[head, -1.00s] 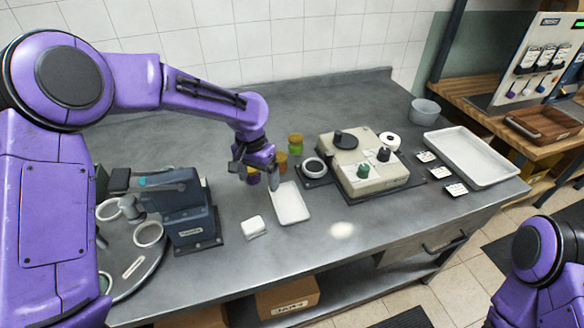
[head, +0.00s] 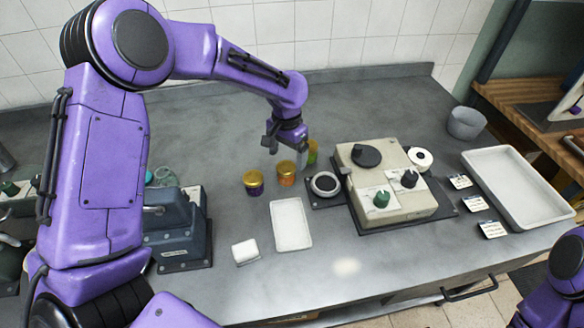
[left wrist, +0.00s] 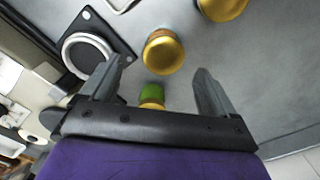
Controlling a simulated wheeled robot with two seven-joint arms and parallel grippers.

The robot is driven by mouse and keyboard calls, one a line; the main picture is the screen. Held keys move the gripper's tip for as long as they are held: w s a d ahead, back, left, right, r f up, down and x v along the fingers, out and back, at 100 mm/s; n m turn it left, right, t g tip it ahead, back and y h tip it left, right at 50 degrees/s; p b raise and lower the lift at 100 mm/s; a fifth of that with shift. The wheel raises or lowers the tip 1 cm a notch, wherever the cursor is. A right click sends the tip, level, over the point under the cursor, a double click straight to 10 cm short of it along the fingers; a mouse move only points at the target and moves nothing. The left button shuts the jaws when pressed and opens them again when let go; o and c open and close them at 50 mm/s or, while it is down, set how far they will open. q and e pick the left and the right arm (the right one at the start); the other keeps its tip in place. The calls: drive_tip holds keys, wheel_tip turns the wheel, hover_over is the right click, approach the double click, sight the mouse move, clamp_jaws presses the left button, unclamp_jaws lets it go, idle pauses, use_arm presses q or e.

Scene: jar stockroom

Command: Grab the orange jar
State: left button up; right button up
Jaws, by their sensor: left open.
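The orange jar (head: 286,174) stands upright on the grey counter with a gold lid, between a purple jar (head: 253,183) and a green jar (head: 311,154). My left gripper (head: 286,149) is open and empty, just behind and above the orange jar in the head view. In the left wrist view, the orange jar's gold lid (left wrist: 163,52) lies just beyond the open fingertips (left wrist: 160,70). The green jar (left wrist: 151,95) shows between the fingers, nearer the palm, partly hidden by it. My right gripper is out of view.
A white tray (head: 290,225) and a small white block (head: 245,251) lie in front. Counter behind the jars is clear.

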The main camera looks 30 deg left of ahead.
sight(284, 168)
use_arm(q)
drive_tip(key=f, duration=0.1)
drive_tip(key=s+f, duration=0.1)
drive_tip(key=f, duration=0.1)
drive_tip(key=shift+s+a+p, duration=0.25)
drive_tip(key=shift+s+p, duration=0.1)
drive_tip(key=shift+p, duration=0.05)
drive_tip(key=f, duration=0.2)
drive_tip(key=w+f+p, duration=0.1)
drive_tip(key=f, duration=0.2)
drive_tip(key=shift+w+a+f+p, duration=0.1)
drive_tip(key=shift+w+p, duration=0.1)
drive_tip(key=shift+p, duration=0.1)
drive_tip(key=shift+s, duration=0.2)
drive_tip(key=c, duration=1.2)
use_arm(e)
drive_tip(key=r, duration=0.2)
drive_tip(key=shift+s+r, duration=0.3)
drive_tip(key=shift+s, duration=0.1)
